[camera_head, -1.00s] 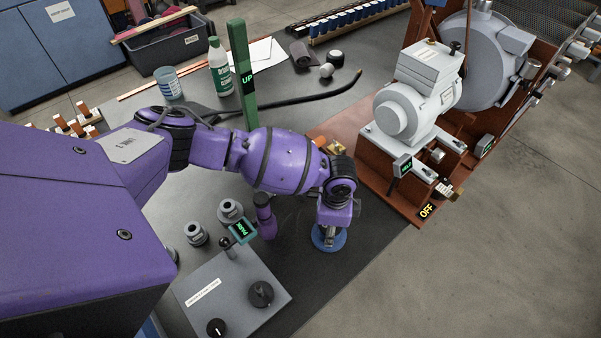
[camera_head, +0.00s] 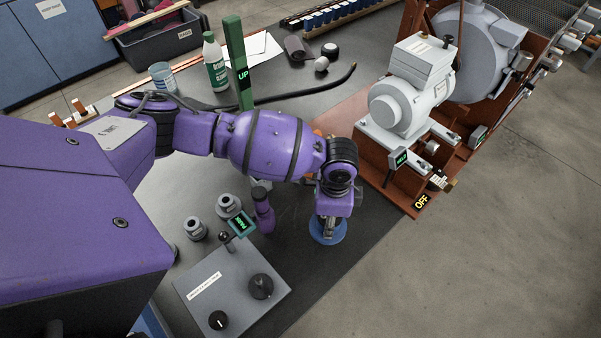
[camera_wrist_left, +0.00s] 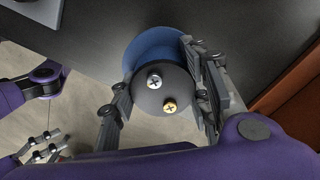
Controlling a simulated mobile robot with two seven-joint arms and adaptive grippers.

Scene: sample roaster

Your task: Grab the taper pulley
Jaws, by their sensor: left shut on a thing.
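The taper pulley, as I take it, is the round piece with a blue disc (camera_head: 327,232) near the mat's front edge, below my left wrist. In the left wrist view its blue rim (camera_wrist_left: 150,47) shows behind a dark round face (camera_wrist_left: 160,92) with one silver and one brass-coloured screw head. My left gripper (camera_wrist_left: 158,100) is shut on this piece, one finger on each side. In the head view the left gripper (camera_head: 328,228) points down at it and hides part of it. My right gripper (camera_wrist_left: 47,148) shows small at the lower left of the wrist view, fingers apart and empty.
A grey control box (camera_head: 232,290) with black knobs lies left of the gripper. Two grey stepped hubs (camera_head: 228,205) stand behind it. A brown machine frame (camera_head: 400,200) with a grey motor (camera_head: 410,95) stands close on the right. A green post (camera_head: 238,60) rises behind the arm.

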